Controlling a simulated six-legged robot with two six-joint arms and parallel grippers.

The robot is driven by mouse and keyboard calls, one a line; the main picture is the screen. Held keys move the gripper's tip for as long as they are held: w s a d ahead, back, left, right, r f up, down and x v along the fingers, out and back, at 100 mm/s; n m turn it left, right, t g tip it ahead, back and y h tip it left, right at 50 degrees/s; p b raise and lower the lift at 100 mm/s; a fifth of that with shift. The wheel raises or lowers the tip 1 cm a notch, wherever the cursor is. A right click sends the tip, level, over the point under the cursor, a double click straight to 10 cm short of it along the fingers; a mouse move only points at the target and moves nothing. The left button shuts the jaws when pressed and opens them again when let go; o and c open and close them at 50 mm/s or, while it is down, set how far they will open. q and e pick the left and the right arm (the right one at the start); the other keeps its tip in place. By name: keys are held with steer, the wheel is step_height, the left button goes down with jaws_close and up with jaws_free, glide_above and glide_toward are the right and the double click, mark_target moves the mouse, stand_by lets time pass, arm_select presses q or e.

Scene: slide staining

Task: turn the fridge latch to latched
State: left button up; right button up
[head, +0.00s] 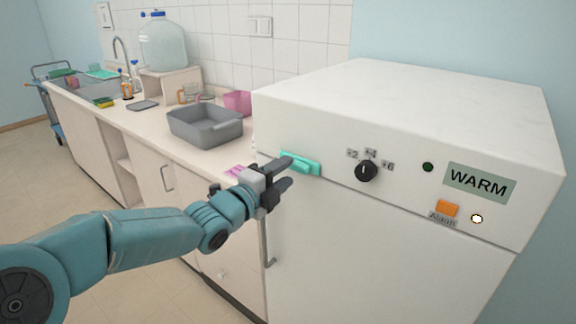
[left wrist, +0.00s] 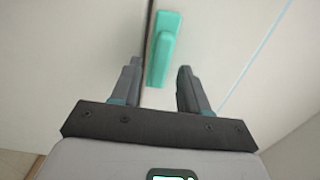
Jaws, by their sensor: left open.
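The fridge latch (head: 302,166) is a small teal piece on the upper left front of the white fridge (head: 390,250), lying along the panel above the door. My left gripper (head: 287,172) is open beside the latch, its dark fingers pointing toward the fridge front and partly covering the latch's left end. In the left wrist view, the latch (left wrist: 162,50) lies ahead, between the lines of the two open fingers (left wrist: 158,85). I cannot tell whether the fingertips touch the fridge. My right gripper is not in view.
The fridge front also has a black knob (head: 367,171), a sign reading WARM (head: 478,184) and an orange alarm button (head: 447,208). A door handle (head: 267,246) hangs below the gripper. A counter with a grey basin (head: 205,140) stands left of the fridge.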

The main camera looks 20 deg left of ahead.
arm_select(q)
steer(key=shift+x, duration=0.85)
steer(key=shift+w, duration=0.25)
steer(key=shift+c, duration=0.3)
steer(key=shift+s, duration=0.1)
jaws_close()
